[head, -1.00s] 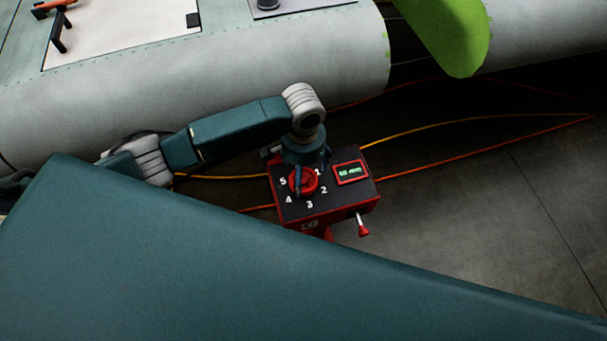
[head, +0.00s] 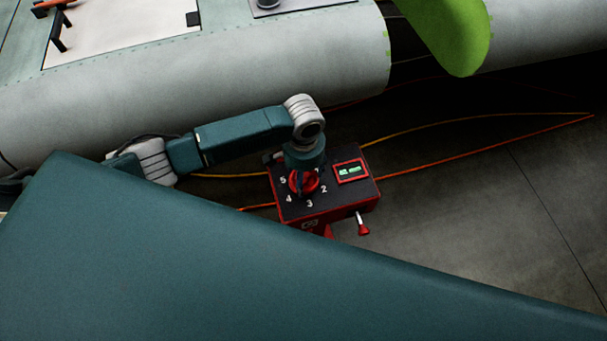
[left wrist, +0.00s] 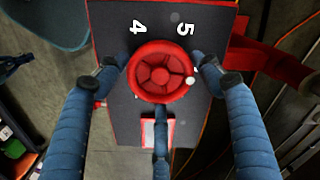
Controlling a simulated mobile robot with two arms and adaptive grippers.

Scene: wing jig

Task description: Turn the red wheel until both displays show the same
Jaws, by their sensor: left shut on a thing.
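The red wheel (head: 304,185) sits on the dark top of a red-edged control box (head: 329,200), with printed numbers around it. In the left wrist view the round wheel (left wrist: 160,72) shows from above, with a small white knob near its rim. My left gripper (head: 304,176) is over the wheel. In the left wrist view its blue fingers (left wrist: 160,80) are shut around the wheel's rim. A red-framed panel (head: 351,171) right of the wheel has two bright green display areas; their readings are too small to read. A finger partly covers the panel in the left wrist view. My right gripper is not in view.
A red-handled lever (head: 362,228) sticks out of the box's front. Orange and yellow cables (head: 470,152) run across the dark floor. A large pale wing section (head: 250,70) lies behind my left arm, with a bright green part (head: 450,35) at the right.

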